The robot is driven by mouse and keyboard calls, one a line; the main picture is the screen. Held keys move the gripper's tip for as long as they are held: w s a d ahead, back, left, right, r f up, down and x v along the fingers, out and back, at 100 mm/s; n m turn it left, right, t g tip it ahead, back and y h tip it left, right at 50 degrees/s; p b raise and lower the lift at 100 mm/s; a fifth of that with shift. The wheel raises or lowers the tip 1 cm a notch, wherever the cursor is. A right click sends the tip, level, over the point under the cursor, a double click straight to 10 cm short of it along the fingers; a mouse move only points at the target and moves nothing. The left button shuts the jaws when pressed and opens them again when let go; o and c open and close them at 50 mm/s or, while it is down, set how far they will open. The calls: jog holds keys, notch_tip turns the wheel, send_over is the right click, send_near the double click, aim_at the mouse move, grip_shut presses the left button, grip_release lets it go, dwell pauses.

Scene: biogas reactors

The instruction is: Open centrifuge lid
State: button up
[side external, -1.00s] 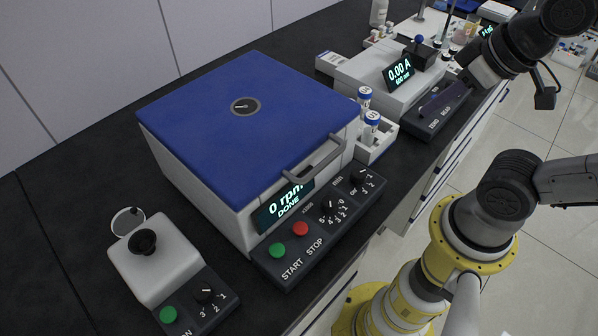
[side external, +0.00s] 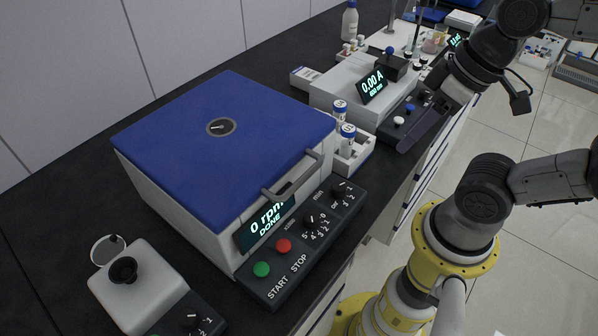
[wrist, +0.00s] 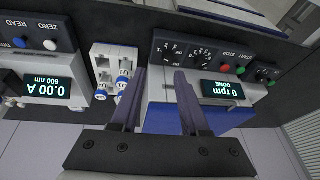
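The centrifuge is a white box with a flat, closed blue lid (side external: 225,150) and a grey bar handle (side external: 295,175) at its front edge. Its display (side external: 266,220) reads 0 rpm DONE. My gripper (wrist: 159,78) is open and empty, its two dark fingers apart. In the side view a finger (side external: 424,130) shows by the front of the spectrophotometer, right of the centrifuge and apart from its handle. In the wrist view part of the blue lid (wrist: 160,119) shows behind and between the fingers; the handle is hard to make out there.
A white rack with blue-capped vials (side external: 347,140) stands right of the centrifuge. The spectrophotometer (side external: 345,90) is beyond it, beside my gripper. A small device with a round black knob (side external: 123,271) stands at the left front. The air above the lid is clear.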

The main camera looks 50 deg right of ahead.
jog(key=s+a+f+g+y, duration=0.2)
jog(key=a+g+y, duration=0.1)
jog(key=a, duration=0.1)
jog(key=m+t+y, duration=0.4)
jog(key=m+y, duration=0.6)
jog(key=m, duration=0.1)
send_near(310, 175)
jog(key=shift+x, duration=5.7)
grip_shut()
